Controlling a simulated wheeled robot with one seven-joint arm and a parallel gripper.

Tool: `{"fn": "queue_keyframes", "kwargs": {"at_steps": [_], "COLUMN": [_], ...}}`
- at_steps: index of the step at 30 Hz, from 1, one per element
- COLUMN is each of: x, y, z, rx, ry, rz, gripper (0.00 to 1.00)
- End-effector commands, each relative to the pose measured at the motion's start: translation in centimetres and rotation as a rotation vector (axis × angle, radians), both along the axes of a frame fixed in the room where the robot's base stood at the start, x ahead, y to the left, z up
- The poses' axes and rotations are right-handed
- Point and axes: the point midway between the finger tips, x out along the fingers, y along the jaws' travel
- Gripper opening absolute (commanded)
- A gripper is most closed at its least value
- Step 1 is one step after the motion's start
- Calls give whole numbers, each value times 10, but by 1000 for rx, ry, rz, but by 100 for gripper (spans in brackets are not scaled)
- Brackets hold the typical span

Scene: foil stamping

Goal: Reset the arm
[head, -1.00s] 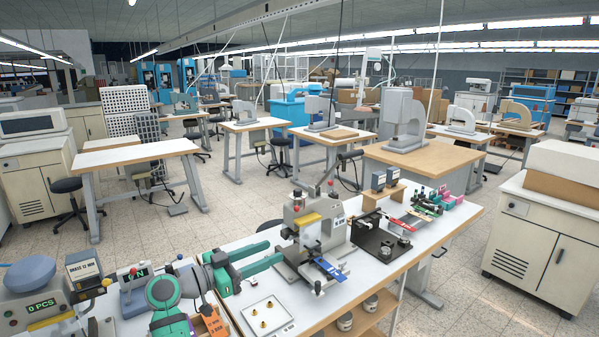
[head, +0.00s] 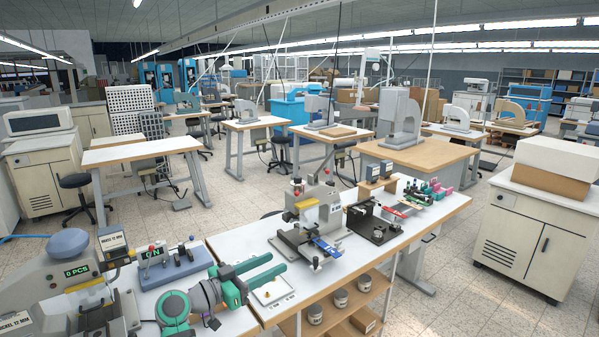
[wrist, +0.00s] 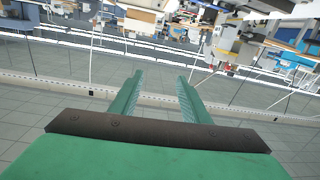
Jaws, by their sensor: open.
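My gripper (head: 262,274) is green with two long parallel fingers. In the head view it is above the front left part of the white workbench, pointing right, just left of the foil stamping press. Its fingers are apart with nothing between them.
A black fixture (head: 372,222) and small coloured parts (head: 432,193) stand farther right on the bench. Cups (head: 340,298) sit on the shelf below. Floor shows at right.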

Motion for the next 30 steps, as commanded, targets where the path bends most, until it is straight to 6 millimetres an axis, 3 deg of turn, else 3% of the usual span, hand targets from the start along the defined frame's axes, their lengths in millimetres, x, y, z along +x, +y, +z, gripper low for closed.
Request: {"fn": "queue_keyframes", "kwargs": {"at_steps": [8, 14, 21, 30], "x": [-3, -17, -58, -137], "y": [-12, -26, -43, -58], "z": [-62, -134, -230, -322], "rx": [-31, -61, -84, -79], "ry": [86, 181, 299, 397], "rz": [90, 202, 372, 570], "gripper": [42, 42, 42, 42]}}
